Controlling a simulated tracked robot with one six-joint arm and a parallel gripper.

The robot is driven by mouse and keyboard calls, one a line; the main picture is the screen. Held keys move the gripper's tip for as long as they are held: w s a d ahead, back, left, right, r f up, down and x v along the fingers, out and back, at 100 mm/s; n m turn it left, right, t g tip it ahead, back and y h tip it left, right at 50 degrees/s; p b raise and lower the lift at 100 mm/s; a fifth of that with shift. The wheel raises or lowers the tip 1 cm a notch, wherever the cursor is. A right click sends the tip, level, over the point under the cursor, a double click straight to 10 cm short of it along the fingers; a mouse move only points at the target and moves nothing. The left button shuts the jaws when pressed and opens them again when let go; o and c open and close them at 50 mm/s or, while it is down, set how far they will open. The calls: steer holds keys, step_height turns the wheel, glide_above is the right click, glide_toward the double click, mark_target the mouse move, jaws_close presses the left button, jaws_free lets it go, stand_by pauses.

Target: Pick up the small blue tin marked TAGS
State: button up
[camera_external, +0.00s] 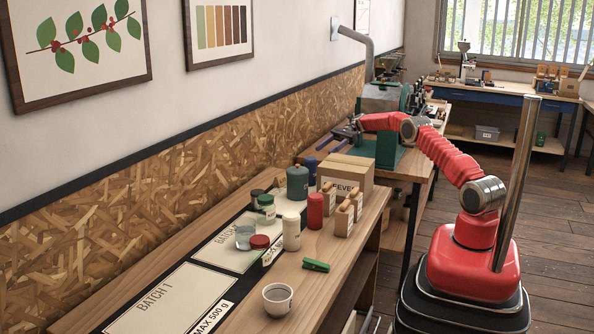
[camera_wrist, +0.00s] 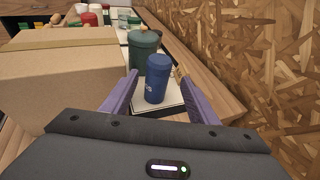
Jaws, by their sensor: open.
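A small blue cylindrical tin (camera_wrist: 157,80) stands upright on a pale mat panel in the wrist view, with a white mark too small to read. In the external view the blue tin (camera_external: 311,168) shows partly, behind a green canister (camera_external: 297,183). My gripper (camera_wrist: 156,74) is open, its two purple fingers spread. In the wrist view the tin appears between the fingers, with no visible contact; I cannot tell how far ahead of the fingertips it is. In the external view my gripper (camera_external: 329,145) hangs over the bench beyond the cardboard box.
The cardboard box (camera_wrist: 60,85) is close on the left in the wrist view; the green canister (camera_wrist: 143,46) stands just behind the tin. Chipboard wall (camera_wrist: 270,60) is on the right. Jars, a red tin (camera_external: 315,211) and wooden-handled blocks crowd the bench nearby.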

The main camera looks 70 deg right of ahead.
glide_toward(310, 162)
steer(key=w+a+f, duration=0.2)
steer(key=shift+w, duration=0.35)
steer(key=shift+f+x, duration=0.2)
steer(key=shift+x, duration=2.4)
steer(key=shift+d, duration=0.1)
steer(key=c, duration=1.1)
steer(key=shift+r, duration=0.1)
step_height(310, 162, up, 10)
steer(key=shift+f, duration=0.1)
